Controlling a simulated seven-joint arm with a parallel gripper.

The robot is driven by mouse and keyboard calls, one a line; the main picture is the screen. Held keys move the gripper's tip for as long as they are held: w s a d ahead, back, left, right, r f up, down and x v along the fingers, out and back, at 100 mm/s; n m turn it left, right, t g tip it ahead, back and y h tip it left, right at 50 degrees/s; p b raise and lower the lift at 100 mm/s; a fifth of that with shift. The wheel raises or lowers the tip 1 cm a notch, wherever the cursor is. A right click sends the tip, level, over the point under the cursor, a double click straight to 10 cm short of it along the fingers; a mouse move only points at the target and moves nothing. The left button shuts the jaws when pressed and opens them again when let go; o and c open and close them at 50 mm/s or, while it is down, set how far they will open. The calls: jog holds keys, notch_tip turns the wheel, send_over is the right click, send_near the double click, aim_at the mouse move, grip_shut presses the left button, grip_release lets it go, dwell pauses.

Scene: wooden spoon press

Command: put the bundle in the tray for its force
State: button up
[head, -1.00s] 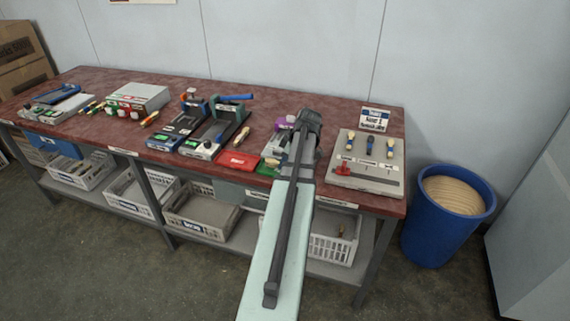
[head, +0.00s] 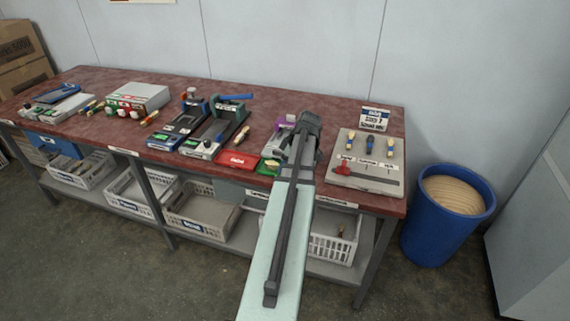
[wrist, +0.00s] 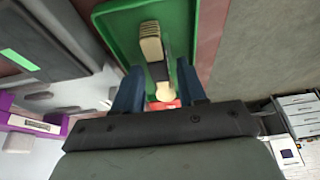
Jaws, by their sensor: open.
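A bundle of pale wooden sticks with a dark band (wrist: 158,70) lies in the green tray (wrist: 118,28) in the wrist view. My gripper (wrist: 158,88) is open, with one blue finger on each side of the bundle's near end. I cannot tell whether the fingers touch it. In the head view the green tray (head: 264,169) shows at the table's front edge, left of my arm, which hides my fingers.
Two presses (head: 213,130) stand left of the trays, with another bundle (head: 242,136) beside them. A board (head: 368,180) with three bundles and a red slider is on the right. A purple-topped device (head: 284,122) is close behind my arm. A blue bin (head: 447,230) stands on the floor.

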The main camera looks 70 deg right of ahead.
jog(key=shift+r, duration=0.1)
jog(key=v, duration=1.2)
dwell(0.4)
